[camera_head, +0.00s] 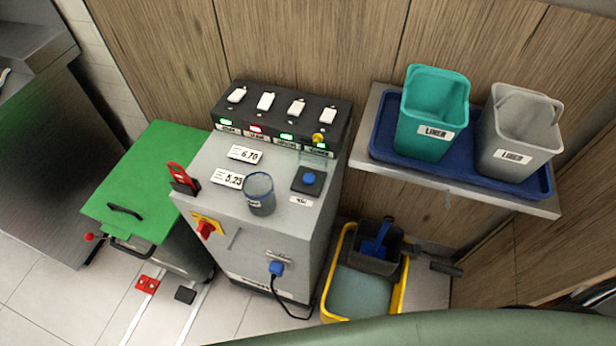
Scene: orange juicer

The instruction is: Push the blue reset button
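The blue reset button (309,178) is a small round blue cap on a dark square plate. It sits at the right side of the top of the grey machine cabinet (285,235), with a small white label in front of it. A clear hinged-looking cover (313,159) stands just behind the button. Neither of my grippers shows in the head view, and nothing touches the button.
A grey cup (259,193) stands left of the button. Behind is a black panel (284,113) with white switches. A green lid (150,182) is at left. A shelf at right holds a blue tray (379,150) with teal (428,110) and grey (518,130) bins.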

